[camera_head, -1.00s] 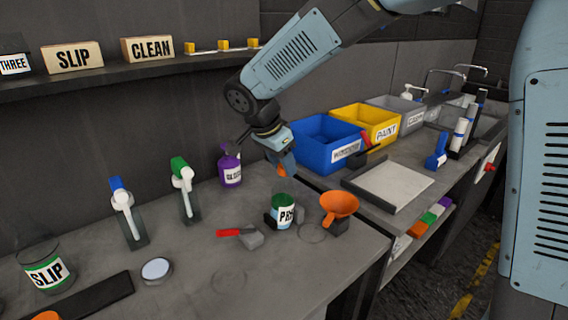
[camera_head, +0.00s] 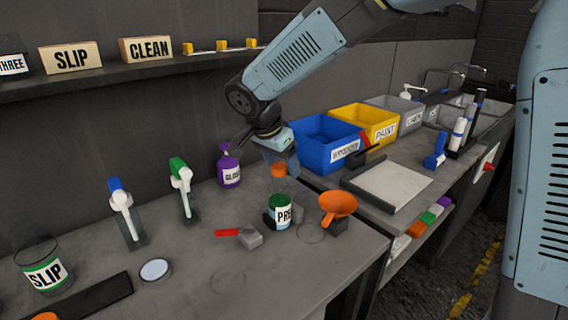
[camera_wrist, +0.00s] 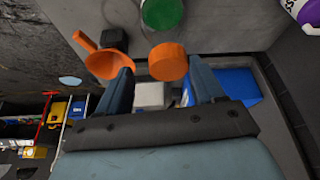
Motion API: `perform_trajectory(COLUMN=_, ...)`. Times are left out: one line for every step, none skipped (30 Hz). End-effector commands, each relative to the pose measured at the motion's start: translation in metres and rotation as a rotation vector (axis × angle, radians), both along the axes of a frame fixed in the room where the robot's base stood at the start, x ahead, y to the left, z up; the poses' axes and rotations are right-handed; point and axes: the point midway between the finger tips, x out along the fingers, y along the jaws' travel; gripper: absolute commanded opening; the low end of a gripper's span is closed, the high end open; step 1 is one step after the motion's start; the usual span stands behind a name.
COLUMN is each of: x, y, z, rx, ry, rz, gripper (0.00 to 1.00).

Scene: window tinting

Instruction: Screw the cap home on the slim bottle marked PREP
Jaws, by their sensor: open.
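The bottle marked with a label reading "PRE" (camera_head: 281,215) stands upright on the bench, green at its top. In the wrist view the green bottle (camera_wrist: 161,12) is cut by the upper edge. An orange cap (camera_head: 279,170) is just below my gripper (camera_head: 280,160), behind and above the bottle in the picture and apart from it. In the wrist view the cap (camera_wrist: 168,62) appears between and just beyond my two open fingertips (camera_wrist: 160,70), closer to the right one. I cannot tell whether it touches a finger.
An orange funnel (camera_head: 338,205) stands right of the bottle, and a red-handled tool (camera_head: 240,235) lies left of it. A purple bottle (camera_head: 229,168) and a blue bin (camera_head: 322,140) are near my gripper.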

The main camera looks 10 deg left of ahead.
Motion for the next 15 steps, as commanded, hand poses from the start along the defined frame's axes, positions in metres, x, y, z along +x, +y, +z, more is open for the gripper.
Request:
perform_trajectory(x=-0.0002, y=-0.0008, z=0.0007, rx=0.002, ry=-0.001, rz=0.053, gripper=0.67)
perform_trajectory(x=-0.0002, y=-0.0007, z=0.0005, rx=0.002, ry=-0.001, rz=0.087, gripper=0.67)
perform_trajectory(x=-0.0002, y=-0.0010, z=0.0002, rx=0.001, ry=0.000, rz=0.130, gripper=0.67)
perform_trajectory(x=-0.0001, y=-0.0009, z=0.0002, rx=0.002, ry=0.000, rz=0.163, gripper=0.67)
perform_trajectory(x=-0.0001, y=-0.0009, z=0.0005, rx=0.002, ry=0.000, rz=0.194, gripper=0.67)
perform_trajectory(x=-0.0001, y=-0.0006, z=0.0007, rx=0.002, ry=-0.002, rz=0.238, gripper=0.67)
perform_trajectory(x=-0.0001, y=-0.0009, z=0.0005, rx=0.002, ry=0.000, rz=0.268, gripper=0.67)
perform_trajectory(x=0.0001, y=-0.0009, z=0.0004, rx=0.002, ry=-0.001, rz=0.298, gripper=0.67)
perform_trajectory(x=0.0001, y=-0.0011, z=0.0001, rx=0.001, ry=0.000, rz=0.337, gripper=0.67)
perform_trajectory(x=0.0002, y=-0.0007, z=0.0001, rx=0.002, ry=0.000, rz=0.368, gripper=0.67)
perform_trajectory(x=0.0000, y=-0.0005, z=0.0002, rx=0.002, ry=0.001, rz=0.394, gripper=0.67)
perform_trajectory(x=-0.0001, y=-0.0003, z=0.0004, rx=0.003, ry=0.001, rz=0.432, gripper=0.67)
perform_trajectory(x=-0.0002, y=-0.0004, z=0.0004, rx=0.003, ry=-0.001, rz=0.459, gripper=0.67)
perform_trajectory(x=-0.0001, y=-0.0006, z=0.0004, rx=0.002, ry=0.000, rz=0.486, gripper=0.67)
perform_trajectory(x=0.0001, y=-0.0006, z=0.0003, rx=0.002, ry=0.000, rz=0.519, gripper=0.67)
